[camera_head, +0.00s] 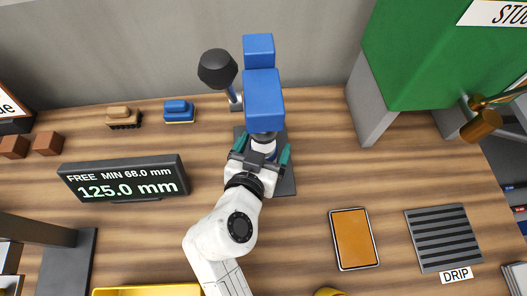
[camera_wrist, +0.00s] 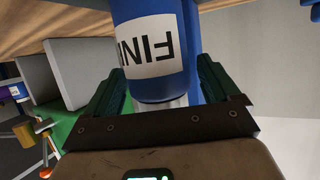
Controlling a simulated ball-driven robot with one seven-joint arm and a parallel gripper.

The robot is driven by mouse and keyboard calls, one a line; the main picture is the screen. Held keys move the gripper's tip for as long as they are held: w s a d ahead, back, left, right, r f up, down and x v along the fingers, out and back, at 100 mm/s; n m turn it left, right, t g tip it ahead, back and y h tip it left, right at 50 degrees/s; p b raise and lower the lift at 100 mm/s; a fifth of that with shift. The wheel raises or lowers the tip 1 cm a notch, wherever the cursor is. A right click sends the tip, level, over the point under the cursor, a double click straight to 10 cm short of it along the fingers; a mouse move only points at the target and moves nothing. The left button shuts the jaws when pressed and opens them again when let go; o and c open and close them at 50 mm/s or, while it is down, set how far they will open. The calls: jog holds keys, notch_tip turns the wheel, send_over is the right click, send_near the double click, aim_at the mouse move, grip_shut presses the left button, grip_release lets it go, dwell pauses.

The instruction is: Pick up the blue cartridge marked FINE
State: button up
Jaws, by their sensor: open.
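The blue cartridge (camera_wrist: 158,88) with a white label reading FINE is close in the wrist view, the lettering upside down. A pale, shiny part shows at its lower end. My gripper (camera_head: 261,156) is open, its green-padded fingers on either side of the cartridge in the wrist view. I cannot tell whether either finger touches it. In the head view the cartridge is mostly hidden under the blue head of a stand (camera_head: 263,98); only a white and blue bit shows between the fingers.
A dark base plate (camera_head: 284,184) lies under the gripper. A black-knobbed lever (camera_head: 217,69) rises left of the stand. The display (camera_head: 125,180) reads FREE MIN 68.0 mm, 125.0 mm. An orange pad (camera_head: 354,239) and a DRIP grate (camera_head: 443,238) lie right. Bare wood lies between.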

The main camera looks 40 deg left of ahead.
jog(key=shift+c, duration=0.3)
jog(key=c, duration=1.2)
jog(key=shift+o, duration=0.2)
jog(key=shift+r, duration=0.1)
